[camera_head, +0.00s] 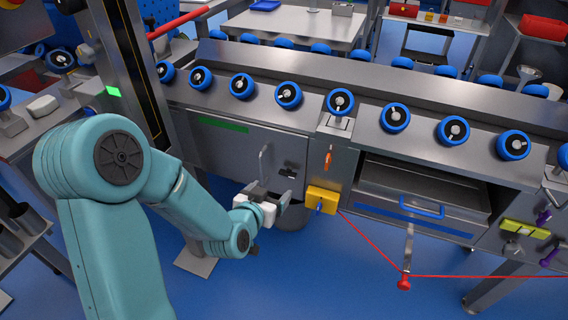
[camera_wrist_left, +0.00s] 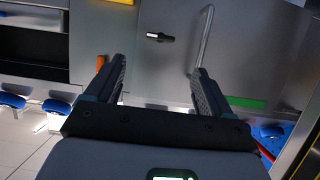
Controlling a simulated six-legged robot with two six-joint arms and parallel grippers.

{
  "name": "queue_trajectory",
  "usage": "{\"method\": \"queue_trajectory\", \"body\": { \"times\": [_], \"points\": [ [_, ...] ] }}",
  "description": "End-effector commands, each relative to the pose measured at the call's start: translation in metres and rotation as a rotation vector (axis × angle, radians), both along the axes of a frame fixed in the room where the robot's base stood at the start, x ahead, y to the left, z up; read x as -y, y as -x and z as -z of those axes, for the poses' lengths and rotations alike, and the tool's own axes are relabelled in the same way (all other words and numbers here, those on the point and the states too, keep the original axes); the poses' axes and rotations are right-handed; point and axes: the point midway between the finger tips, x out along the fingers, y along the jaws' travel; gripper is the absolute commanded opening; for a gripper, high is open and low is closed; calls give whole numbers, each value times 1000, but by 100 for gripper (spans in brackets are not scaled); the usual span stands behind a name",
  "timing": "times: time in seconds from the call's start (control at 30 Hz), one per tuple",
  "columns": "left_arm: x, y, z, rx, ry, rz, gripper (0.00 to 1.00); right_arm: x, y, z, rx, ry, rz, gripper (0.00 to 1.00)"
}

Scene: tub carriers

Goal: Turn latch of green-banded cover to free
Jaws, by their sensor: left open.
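The green-banded cover (camera_head: 215,145) is a grey metal panel with a green strip (camera_head: 223,126) along its top. It carries an upright bar handle (camera_head: 264,160) and, right of that, a small dark latch (camera_head: 287,168). My left gripper (camera_head: 272,193) is open and empty, just in front of the cover's lower right part. In the left wrist view, upside down to the head view, the latch (camera_wrist_left: 160,37) lies about level across the picture, beyond and between the open fingertips (camera_wrist_left: 158,65). The handle (camera_wrist_left: 203,40) rises near the right fingertip. My right gripper is not in view.
A yellow block (camera_head: 321,198) sits right of my left gripper, with a red cord (camera_head: 370,238) running from it to a red tag (camera_head: 404,282). A blue-banded drawer (camera_head: 415,220) is further right. Blue-rimmed knobs (camera_head: 289,95) line the ledge above.

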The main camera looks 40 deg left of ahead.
Motion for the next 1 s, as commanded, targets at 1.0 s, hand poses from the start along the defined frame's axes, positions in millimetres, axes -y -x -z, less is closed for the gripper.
{"method": "queue_trajectory", "body": {
  "times": [1.0],
  "points": [
    [-24, -98, 41, 1, -2, -1, 43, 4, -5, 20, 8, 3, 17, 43]
  ]
}}
